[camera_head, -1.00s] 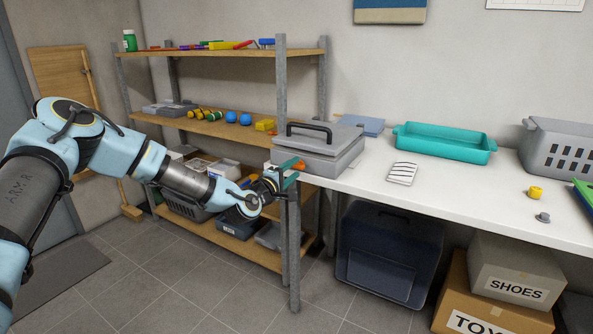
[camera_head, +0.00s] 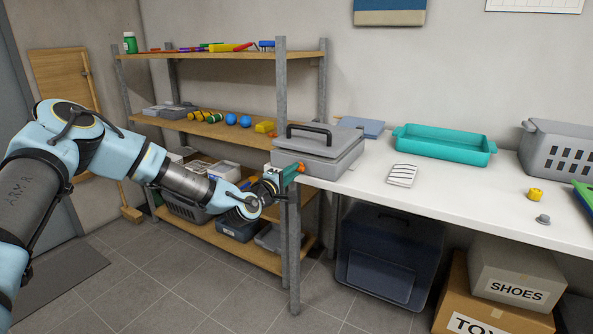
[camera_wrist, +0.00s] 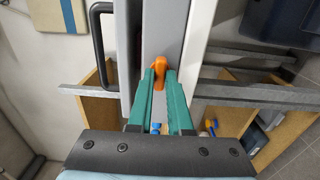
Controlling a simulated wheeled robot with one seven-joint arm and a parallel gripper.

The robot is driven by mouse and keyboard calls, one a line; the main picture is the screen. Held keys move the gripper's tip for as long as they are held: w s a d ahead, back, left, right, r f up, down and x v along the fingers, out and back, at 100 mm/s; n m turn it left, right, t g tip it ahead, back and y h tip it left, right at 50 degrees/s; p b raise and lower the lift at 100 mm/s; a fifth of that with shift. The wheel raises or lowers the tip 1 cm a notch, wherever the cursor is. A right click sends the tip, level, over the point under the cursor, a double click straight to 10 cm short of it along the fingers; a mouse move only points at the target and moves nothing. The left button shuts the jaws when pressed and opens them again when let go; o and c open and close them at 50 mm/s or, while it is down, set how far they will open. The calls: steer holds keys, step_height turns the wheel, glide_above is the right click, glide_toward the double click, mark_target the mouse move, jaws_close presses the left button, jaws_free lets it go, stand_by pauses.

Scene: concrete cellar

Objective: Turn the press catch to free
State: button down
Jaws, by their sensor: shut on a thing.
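The press (camera_head: 318,152) is a grey box-like body with a dark handle (camera_head: 310,130) on its lid, standing at the left end of the white table. Its orange catch (camera_head: 298,166) is on the front left side. In the wrist view the catch (camera_wrist: 159,70) sits between the green fingertips, against the grey side of the press. My gripper (camera_head: 290,173) has reached the catch, and its fingers (camera_wrist: 160,76) are closed on it. The lower part of the catch is hidden between the fingers.
A metal shelf post (camera_head: 281,110) stands close beside my gripper. The table's middle front is clear.

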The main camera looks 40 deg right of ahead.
steer(key=shift+f, duration=0.1)
steer(key=shift+n+b, duration=1.25)
steer(key=shift+n, duration=1.05)
steer(key=n+b, duration=0.2)
steer(key=n, duration=0.2)
steer(key=shift+n, duration=0.3)
steer(key=shift+b, duration=0.35)
